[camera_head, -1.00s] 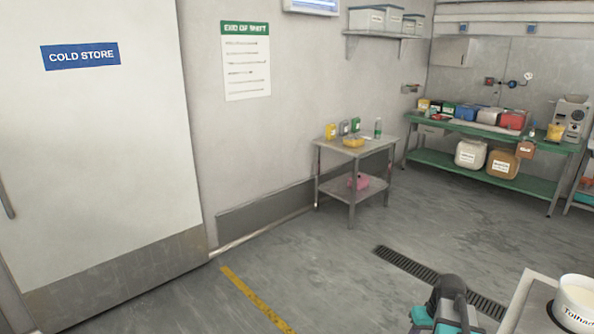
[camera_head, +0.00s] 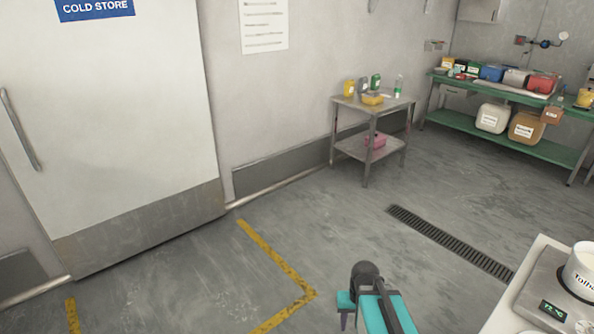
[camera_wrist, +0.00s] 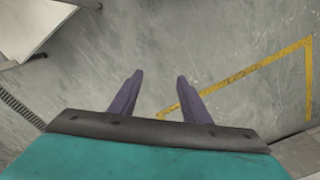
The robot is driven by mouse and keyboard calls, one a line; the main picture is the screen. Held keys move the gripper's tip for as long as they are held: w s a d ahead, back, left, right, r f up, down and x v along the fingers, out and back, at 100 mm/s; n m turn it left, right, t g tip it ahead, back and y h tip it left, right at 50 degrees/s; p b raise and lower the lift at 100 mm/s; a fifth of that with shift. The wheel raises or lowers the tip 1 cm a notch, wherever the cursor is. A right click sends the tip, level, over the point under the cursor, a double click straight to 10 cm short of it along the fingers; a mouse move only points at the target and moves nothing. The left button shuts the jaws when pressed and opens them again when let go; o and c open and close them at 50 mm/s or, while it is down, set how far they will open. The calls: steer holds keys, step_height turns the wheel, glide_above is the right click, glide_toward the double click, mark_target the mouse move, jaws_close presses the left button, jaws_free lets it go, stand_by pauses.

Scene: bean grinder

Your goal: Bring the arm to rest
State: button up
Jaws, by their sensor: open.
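My gripper shows in the wrist view (camera_wrist: 158,88) with its two purple-grey fingers apart and nothing between them. It hangs over bare grey floor.
A steel side table (camera_head: 352,104) and a green workbench (camera_head: 462,119) stand farther back. A cold store door (camera_head: 120,140) is at left. Open floor has yellow lines (camera_head: 268,255) and a drain (camera_head: 450,243).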

steer(key=s+a+f+g+b, duration=0.1)
steer(key=s+f+g+b, duration=0.4)
steer(key=s+f, duration=2.1)
step_height(320, 180, down, 3)
steer(key=b, duration=0.5)
steer(key=shift+r+g, duration=0.15)
steer(key=shift+g, duration=0.25)
steer(key=shift+c, duration=0.5)
steer(key=shift+c, duration=1.1)
